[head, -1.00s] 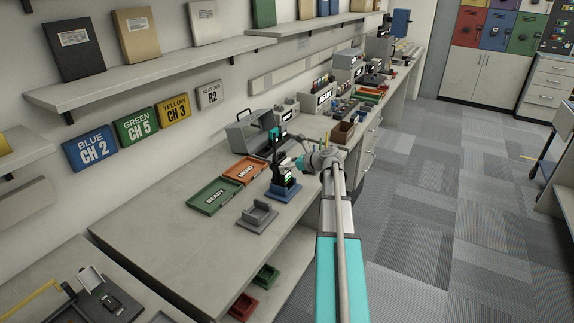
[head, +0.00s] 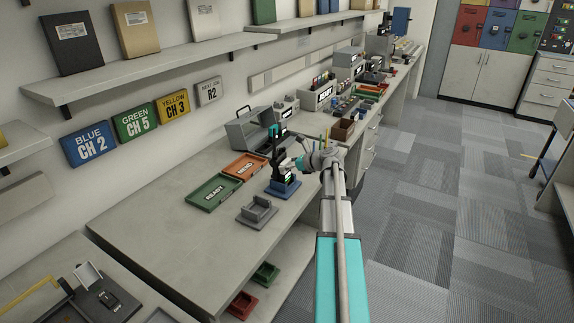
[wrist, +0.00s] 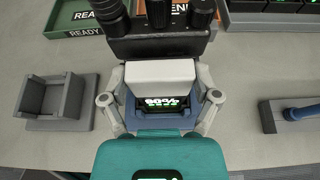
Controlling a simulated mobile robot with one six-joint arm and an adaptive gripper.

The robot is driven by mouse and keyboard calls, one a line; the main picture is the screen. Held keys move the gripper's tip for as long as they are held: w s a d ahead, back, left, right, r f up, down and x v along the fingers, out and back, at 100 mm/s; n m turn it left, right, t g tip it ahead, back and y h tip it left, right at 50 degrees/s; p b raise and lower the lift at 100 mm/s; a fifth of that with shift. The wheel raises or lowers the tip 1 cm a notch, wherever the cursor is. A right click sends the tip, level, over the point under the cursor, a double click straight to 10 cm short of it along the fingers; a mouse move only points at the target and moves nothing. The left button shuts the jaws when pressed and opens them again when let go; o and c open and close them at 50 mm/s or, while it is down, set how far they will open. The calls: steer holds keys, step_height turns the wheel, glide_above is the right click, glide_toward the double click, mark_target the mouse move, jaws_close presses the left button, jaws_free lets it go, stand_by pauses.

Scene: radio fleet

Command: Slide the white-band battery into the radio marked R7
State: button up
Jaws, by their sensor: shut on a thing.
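The radio (wrist: 158,47) is black with dark knobs on top and stands in a blue holder (head: 283,189) on the bench. No R7 marking is readable. The white-band battery (wrist: 165,71) shows as a white block close against the radio, with a lit percent display just below it. My gripper (wrist: 160,78) is shut on the battery, one grey finger on each side. How far the battery sits inside the radio is hidden. In the head view my gripper (head: 279,148) is over the blue holder, and the battery is too small to make out.
A grey cradle (head: 257,211) stands empty on the bench near the blue holder. A green READY tray (head: 213,193) and an orange tray (head: 246,166) lie behind. A grey case (head: 250,130) stands at the wall. The bench front left is clear.

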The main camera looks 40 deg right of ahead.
mark_target(281, 154)
steer(key=shift+f+b, duration=0.45)
steer(key=shift+f, duration=0.05)
steer(key=o, duration=1)
steer(key=shift+o, duration=0.2)
steer(key=shift+r, duration=0.1)
step_height(281, 154, up, 5)
steer(key=p, duration=0.5)
steer(key=p+v, duration=0.2)
steer(key=v, duration=0.5)
steer(key=shift+s+d, duration=0.15)
steer(key=shift+s, duration=0.1)
